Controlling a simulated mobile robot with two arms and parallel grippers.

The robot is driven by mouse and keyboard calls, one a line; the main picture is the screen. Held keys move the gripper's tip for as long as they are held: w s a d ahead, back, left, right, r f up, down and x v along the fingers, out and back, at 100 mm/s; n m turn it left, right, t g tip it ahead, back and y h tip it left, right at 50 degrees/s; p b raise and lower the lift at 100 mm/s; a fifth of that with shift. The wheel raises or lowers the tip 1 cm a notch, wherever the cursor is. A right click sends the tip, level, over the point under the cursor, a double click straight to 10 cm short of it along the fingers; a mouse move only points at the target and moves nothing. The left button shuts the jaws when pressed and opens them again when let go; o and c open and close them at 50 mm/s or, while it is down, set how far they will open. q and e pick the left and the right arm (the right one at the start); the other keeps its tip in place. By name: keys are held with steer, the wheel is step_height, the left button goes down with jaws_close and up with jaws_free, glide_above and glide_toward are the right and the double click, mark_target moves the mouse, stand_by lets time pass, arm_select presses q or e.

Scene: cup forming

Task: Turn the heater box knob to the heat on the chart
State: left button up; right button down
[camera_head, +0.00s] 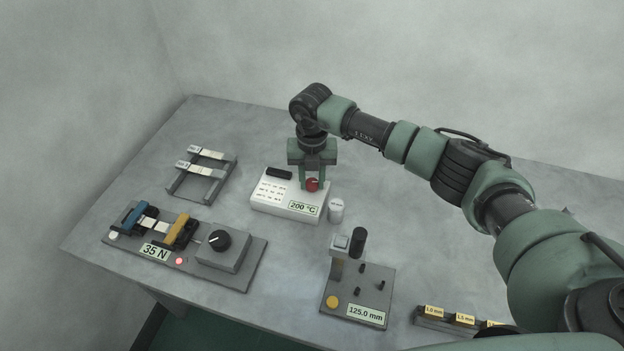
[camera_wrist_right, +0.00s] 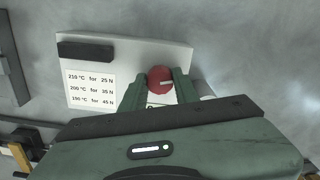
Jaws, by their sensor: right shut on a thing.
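The heater box (camera_head: 262,201) is a white box in the middle of the table. Its red knob (camera_head: 312,187) sits at its right end and also shows in the right wrist view (camera_wrist_right: 160,80). The box's display (camera_head: 305,206) reads 200 °C. A chart (camera_wrist_right: 91,90) on the box lists 210 °C for 25 N, 200 °C for 35 N and a third line for 45 N, about 190 °C. My right gripper (camera_head: 314,180) points down from above, shut on the red knob with a finger on each side. My left gripper is not in view.
A force device (camera_head: 225,278) at front left reads 35 N, with a black dial and a lit red lamp. A white cylinder (camera_head: 336,211) stands close right of the heater box. A gauge stand (camera_head: 380,280) reads 125.0 mm. A strip rack (camera_head: 187,190) lies back left.

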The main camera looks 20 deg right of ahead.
mark_target(312, 182)
steer(key=shift+m, duration=0.6)
steer(key=shift+w, duration=0.1)
steer(key=c, duration=1.1)
jaws_free()
steer(key=shift+o, duration=0.2)
steer(key=shift+r, duration=0.15)
step_height(312, 182, up, 8)
steer(key=shift+f+b, duration=0.2)
steer(key=shift+b, duration=0.7)
